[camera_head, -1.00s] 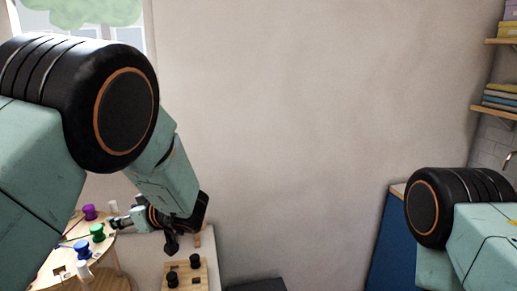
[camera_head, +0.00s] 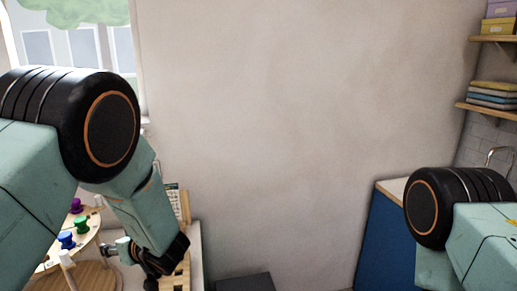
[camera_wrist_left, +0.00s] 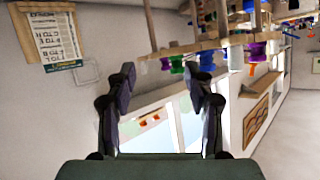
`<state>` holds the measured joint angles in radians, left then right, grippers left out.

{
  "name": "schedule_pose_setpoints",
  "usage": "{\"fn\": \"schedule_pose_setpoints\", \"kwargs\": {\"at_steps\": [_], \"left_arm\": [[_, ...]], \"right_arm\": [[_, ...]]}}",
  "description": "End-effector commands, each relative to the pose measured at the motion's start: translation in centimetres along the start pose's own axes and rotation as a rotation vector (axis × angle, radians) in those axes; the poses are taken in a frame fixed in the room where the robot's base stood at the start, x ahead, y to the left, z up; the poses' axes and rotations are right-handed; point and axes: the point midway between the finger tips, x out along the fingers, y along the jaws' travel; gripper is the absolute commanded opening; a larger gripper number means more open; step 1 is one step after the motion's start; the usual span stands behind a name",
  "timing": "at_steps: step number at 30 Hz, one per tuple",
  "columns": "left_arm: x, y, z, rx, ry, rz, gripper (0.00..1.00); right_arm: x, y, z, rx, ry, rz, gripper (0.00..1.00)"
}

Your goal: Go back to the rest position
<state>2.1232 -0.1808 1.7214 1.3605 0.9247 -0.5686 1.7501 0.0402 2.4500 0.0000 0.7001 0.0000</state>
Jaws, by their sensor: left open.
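My left arm comes in from the left in the head view and bends down. Its gripper (camera_head: 110,249) is small there, beside the round wooden bead board. In the left wrist view the two dark fingers (camera_wrist_left: 160,88) stand apart with nothing between them. The bead board (camera_head: 95,275) carries a purple bead (camera_head: 76,206), a green bead (camera_head: 82,221) and a blue bead (camera_head: 66,240). My left arm hides part of the board. Of my right arm only the upper part shows at the lower right; its gripper is out of view.
A pale table edge (camera_head: 197,262) lies right of the left gripper. A dark box-like thing (camera_head: 245,283) is low in the middle. A blue cabinet (camera_head: 378,240) stands at the right, with wall shelves (camera_head: 490,108) above. A poster (camera_wrist_left: 53,40) hangs on the wall.

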Motion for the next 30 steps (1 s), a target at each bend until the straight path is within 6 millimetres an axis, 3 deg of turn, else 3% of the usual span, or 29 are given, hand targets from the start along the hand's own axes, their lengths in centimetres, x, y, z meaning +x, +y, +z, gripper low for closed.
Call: {"fn": "schedule_pose_setpoints", "kwargs": {"at_steps": [5, 8, 14, 18, 24, 29, 30], "left_arm": [[0.7, -2.1, 6.4, 0.151, -0.076, 0.084, 0.53], [0.2, -3.9, 11.8, 0.261, -0.159, 0.159, 0.53], [-3.6, -9.0, 23.1, 0.463, -0.405, 0.334, 0.53], [-8.0, -13.2, 29.5, 0.561, -0.599, 0.44, 0.53], [-14.6, -18.4, 35.1, 0.644, -0.841, 0.552, 0.53], [-19.8, -22.2, 37.7, 0.684, -1.018, 0.621, 0.53], [-19.0, -21.7, 38.5, 0.68, -1.005, 0.622, 0.53]], "right_arm": [[0.0, 0.0, 0.0, -0.001, 0.0, 0.0, 0.4], [0.0, 0.0, 0.0, -0.001, 0.0, 0.0, 0.4], [0.0, 0.0, 0.0, 0.0, 0.0, 0.0, 0.4], [0.0, 0.0, 0.0, 0.0, 0.0, 0.0, 0.4], [0.0, 0.0, 0.0, 0.0, 0.0, 0.0, 0.4], [0.0, 0.0, 0.0, 0.0, 0.0, 0.0, 0.4], [1.1, 0.0, 0.0, 0.0, 0.0, 0.0, 0.4]]}}
